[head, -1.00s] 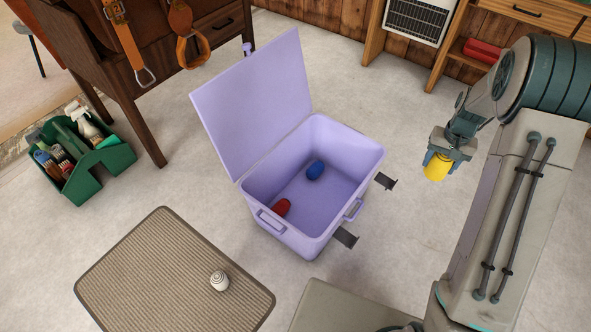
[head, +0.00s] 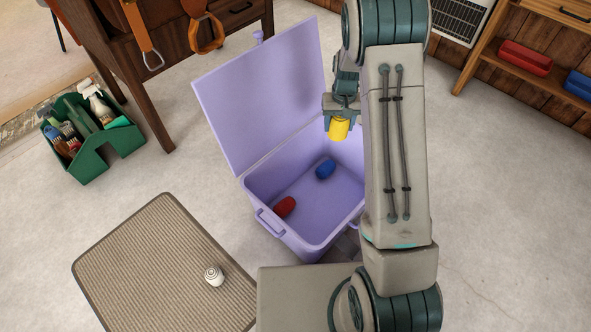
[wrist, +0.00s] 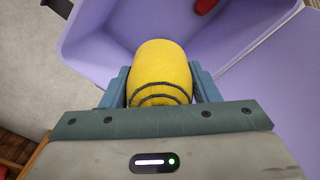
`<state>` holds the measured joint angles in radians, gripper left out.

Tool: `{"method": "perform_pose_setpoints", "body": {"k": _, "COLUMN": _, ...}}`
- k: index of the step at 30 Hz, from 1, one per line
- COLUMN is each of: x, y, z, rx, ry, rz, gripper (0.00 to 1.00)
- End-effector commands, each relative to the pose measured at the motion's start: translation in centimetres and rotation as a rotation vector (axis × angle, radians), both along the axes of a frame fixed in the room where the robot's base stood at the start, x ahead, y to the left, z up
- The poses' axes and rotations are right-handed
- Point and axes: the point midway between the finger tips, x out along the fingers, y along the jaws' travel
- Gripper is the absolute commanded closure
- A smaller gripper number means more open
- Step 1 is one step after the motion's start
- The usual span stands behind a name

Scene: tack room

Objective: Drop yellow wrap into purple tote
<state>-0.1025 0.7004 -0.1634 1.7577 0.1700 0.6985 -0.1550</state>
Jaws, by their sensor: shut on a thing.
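The yellow wrap (head: 338,129) is a small roll held between the fingers of my gripper (head: 341,112). It also shows in the wrist view (wrist: 161,72), with my gripper (wrist: 163,84) shut on its sides. The purple tote (head: 258,191) stands on the floor with its lid (head: 258,95) open and tilted back. In the head view the wrap appears over the back right part of the tote's opening, above the rim. A red wrap (head: 285,207) and a blue wrap (head: 325,169) lie on the tote's floor. My arm hides the tote's right side.
A ribbed mat (head: 150,265) with a white striped roll (head: 214,276) lies at front left. A green caddy (head: 100,150) of bottles and brushes stands left, beside a wooden stand (head: 150,90). A shelf with red (head: 524,58) and blue items is at back right.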

Motion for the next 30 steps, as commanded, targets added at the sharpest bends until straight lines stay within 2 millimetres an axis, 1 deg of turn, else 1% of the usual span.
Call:
{"method": "perform_pose_setpoints", "body": {"k": 1, "x": -0.1, "y": 0.4, "z": -3.0, "rx": 0.000, "ry": 0.003, "rz": 0.013, "gripper": 0.69}}
{"method": "perform_pose_setpoints", "body": {"k": 3, "x": -0.2, "y": 0.7, "z": -5.2, "rx": -0.001, "ry": 0.003, "rz": 0.029, "gripper": 0.69}}
{"method": "perform_pose_setpoints", "body": {"k": 6, "x": -0.3, "y": 1.3, "z": -7.7, "rx": -0.002, "ry": 0.002, "rz": 0.050, "gripper": 0.69}}
{"method": "perform_pose_setpoints", "body": {"k": 7, "x": -0.3, "y": 1.3, "z": -8.2, "rx": -0.002, "ry": 0.002, "rz": 0.054, "gripper": 0.69}}
{"method": "perform_pose_setpoints", "body": {"k": 10, "x": -0.3, "y": 1.4, "z": -9.4, "rx": -0.003, "ry": -0.001, "rz": 0.061, "gripper": 0.69}}
{"method": "perform_pose_setpoints", "body": {"k": 17, "x": -0.4, "y": 1.1, "z": -10.7, "rx": -0.004, "ry": 0.000, "rz": 0.061, "gripper": 0.69}}
{"method": "perform_pose_setpoints", "body": {"k": 27, "x": -0.4, "y": 1.0, "z": -14.6, "rx": -0.004, "ry": -0.002, "rz": 0.058, "gripper": 0.69}}
{"method": "perform_pose_setpoints", "body": {"k": 30, "x": -0.4, "y": 1.0, "z": -15.3, "rx": -0.004, "ry": -0.002, "rz": 0.057, "gripper": 0.69}}
